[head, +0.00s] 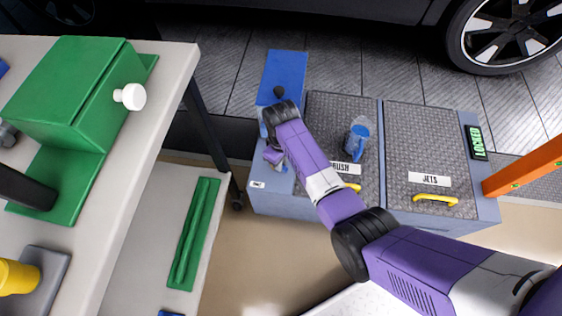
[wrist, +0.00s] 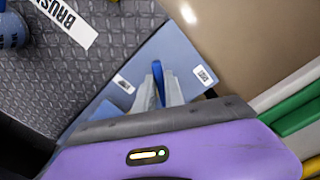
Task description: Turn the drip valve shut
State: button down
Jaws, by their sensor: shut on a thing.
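My gripper (wrist: 159,88) is shut on a narrow blue handle (wrist: 157,71), which I take to be the drip valve. The handle stands between the two pale fingers, over the blue-grey top of the cabinet (wrist: 187,50). In the head view my gripper (head: 272,158) points down at the left end of the same cabinet (head: 262,196). My wrist and forearm hide most of the gripper and the valve there. The valve's body and how far it is turned cannot be made out.
A blue panel (head: 288,68) rises behind my wrist. An orange post (head: 525,165) is at the right.

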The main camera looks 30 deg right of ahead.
jog(key=shift+a+r, duration=0.1)
jog(key=shift+s+a+r+m+p, duration=0.1)
jog(key=shift+a+m+p, duration=0.05)
jog(key=shift+m+p, duration=0.4)
jog(key=shift+s+a+m+p, duration=0.1)
jog(key=shift+m+p, duration=0.3)
jog(key=shift+m, duration=0.15)
jog(key=m+p, duration=0.1)
jog(key=a+m, duration=0.1)
jog(key=m, duration=0.1)
jog(key=shift+p, duration=0.4)
jog(key=m, duration=0.2)
jog(key=a+m+p, duration=0.1)
jog(key=shift+w+m, duration=0.15)
jog(key=shift+m, duration=0.25)
jog(key=shift+w+a+m, duration=0.15)
jog(key=shift+a+m, duration=0.05)
jog(key=shift+m, duration=0.5)
jog(key=shift+w+a+m, duration=0.1)
jog(key=shift+a+m, duration=0.1)
jog(key=shift+m, duration=0.5)
jog(key=c, duration=1.4)
grip_release()
jog(key=shift+c, duration=0.2)
